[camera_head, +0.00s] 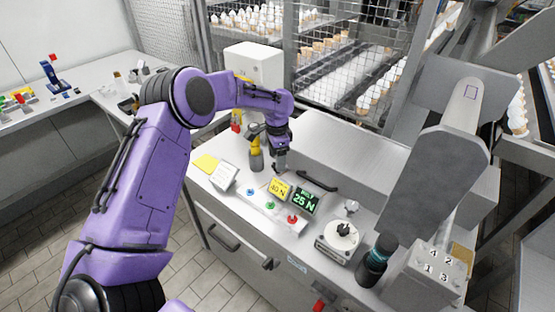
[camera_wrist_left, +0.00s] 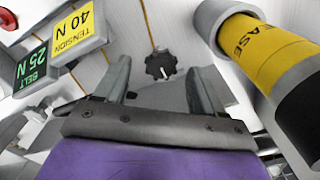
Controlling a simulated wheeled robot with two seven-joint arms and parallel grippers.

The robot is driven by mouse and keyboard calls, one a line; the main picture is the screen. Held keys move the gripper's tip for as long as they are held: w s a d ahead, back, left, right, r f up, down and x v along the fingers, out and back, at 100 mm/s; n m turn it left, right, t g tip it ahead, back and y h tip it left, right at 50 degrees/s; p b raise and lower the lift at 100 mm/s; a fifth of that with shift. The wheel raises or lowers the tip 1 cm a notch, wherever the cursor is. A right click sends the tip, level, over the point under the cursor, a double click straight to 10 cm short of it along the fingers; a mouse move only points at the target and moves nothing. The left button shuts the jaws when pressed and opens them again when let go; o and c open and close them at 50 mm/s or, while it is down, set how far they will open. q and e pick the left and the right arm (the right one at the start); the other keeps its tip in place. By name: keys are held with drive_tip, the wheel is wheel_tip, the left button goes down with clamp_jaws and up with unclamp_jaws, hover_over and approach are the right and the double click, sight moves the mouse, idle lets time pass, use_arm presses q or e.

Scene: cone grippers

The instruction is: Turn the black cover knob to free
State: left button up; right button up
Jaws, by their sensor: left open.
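The black cover knob (camera_wrist_left: 160,66) shows in the left wrist view as a round, lobed knob with a short white mark, on a pale panel. It appears between my left gripper's two fingertips (camera_wrist_left: 158,75), which stand apart with nothing between them in grip. Whether they touch the knob I cannot tell. In the head view my left gripper (camera_head: 281,165) points down over the back of the machine top, and the knob there is hidden or too small to make out. My right gripper is not in view.
A yellow grease cylinder (camera_wrist_left: 262,48) stands close beside the gripper, also in the head view (camera_head: 256,153). The tension display (camera_head: 280,188) and belt display (camera_head: 305,200) are in front. Coloured buttons (camera_head: 270,205), a black handle (camera_head: 318,181) and a white dial box (camera_head: 338,240) are nearby.

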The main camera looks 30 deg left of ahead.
use_arm(q)
drive_tip(key=shift+w+f, duration=0.25)
drive_tip(key=shift+f, duration=0.4)
drive_tip(key=shift+w+f, duration=0.25)
drive_tip(key=shift+f, duration=0.35)
drive_tip(key=shift+s+r, duration=0.15)
drive_tip(key=shift+s, duration=0.2)
drive_tip(key=shift+w, duration=0.1)
drive_tip(key=c, duration=1.1)
drive_tip(key=shift+o, duration=0.2)
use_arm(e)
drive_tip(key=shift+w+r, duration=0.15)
